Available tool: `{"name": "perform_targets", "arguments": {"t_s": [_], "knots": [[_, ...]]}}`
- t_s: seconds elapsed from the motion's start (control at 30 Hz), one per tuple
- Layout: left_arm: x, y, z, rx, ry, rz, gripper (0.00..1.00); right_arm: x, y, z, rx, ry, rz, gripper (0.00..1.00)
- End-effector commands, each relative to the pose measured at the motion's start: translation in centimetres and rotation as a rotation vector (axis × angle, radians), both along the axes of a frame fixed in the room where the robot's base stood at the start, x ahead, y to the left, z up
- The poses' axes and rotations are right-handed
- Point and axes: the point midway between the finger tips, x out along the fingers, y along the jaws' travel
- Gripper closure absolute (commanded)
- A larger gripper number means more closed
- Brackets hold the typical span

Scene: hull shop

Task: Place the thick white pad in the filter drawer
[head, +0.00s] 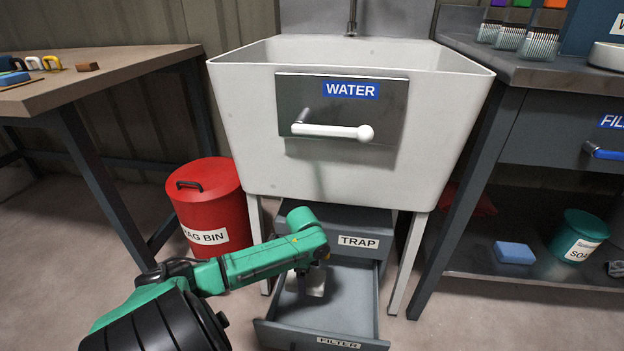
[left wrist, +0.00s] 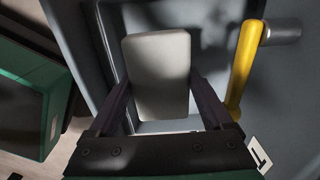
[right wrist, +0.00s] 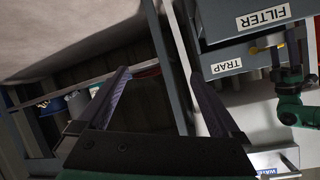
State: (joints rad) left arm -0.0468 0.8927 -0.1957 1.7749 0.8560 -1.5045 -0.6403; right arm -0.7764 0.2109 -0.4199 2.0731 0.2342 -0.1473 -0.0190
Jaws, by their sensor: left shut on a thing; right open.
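The thick white pad (left wrist: 160,78) is between the two dark fingers of my left gripper (left wrist: 158,90), which is shut on it. In the head view the pad (head: 314,287) shows small and pale below my left wrist, within the outline of the open filter drawer (head: 318,331). I cannot tell whether it touches the drawer floor. The wrist hides part of it and most of the fingers. My right gripper (right wrist: 162,82) is open and empty; its fingers are wide apart in the right wrist view.
The trap drawer (head: 358,242) sits above the filter drawer, under the white sink (head: 445,115). A yellow handle (left wrist: 245,65) is close right of the left fingers. A red bin (head: 207,205) stands left. Sink legs flank the drawers.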

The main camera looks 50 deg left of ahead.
Motion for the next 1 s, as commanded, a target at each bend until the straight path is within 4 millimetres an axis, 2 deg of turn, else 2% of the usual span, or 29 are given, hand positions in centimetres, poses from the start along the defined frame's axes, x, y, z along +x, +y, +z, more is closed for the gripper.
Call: {"name": "perform_targets", "arguments": {"t_s": [0.03,0.13,0.23,0.27,0.3,0.6,0.87,1.0], "knots": [[0.0,0.0,-2.9,-0.001,0.001,0.002,0.7,0.0,0.1,-2.3,0.01,-0.009,-0.007,0.0],[0.0,-0.1,-6.3,-0.001,-0.001,0.001,0.7,0.0,0.1,-4.6,0.028,-0.034,-0.026,0.0],[0.0,-0.1,-9.7,-0.001,-0.001,0.002,0.7,1.2,0.0,-5.6,0.051,-0.099,-0.052,0.0],[0.1,0.0,-8.6,0.002,-0.004,0.001,0.7,2.1,0.0,-3.6,0.055,-0.131,-0.056,0.0],[0.1,0.0,-8.5,0.002,-0.003,0.001,0.7,3.0,-0.1,-2.4,0.059,-0.166,-0.061,0.0],[0.0,0.0,-9.9,0.001,0.0,0.001,0.7,8.6,-0.5,5.7,0.099,-0.424,-0.097,0.0],[0.0,-0.1,-10.5,0.001,-0.001,0.0,0.7,10.4,-0.8,9.7,0.119,-0.544,-0.113,0.0],[0.0,-0.1,-11.3,0.001,-0.001,0.0,0.7,11.8,-1.2,14.0,0.142,-0.675,-0.13,0.0]]}}
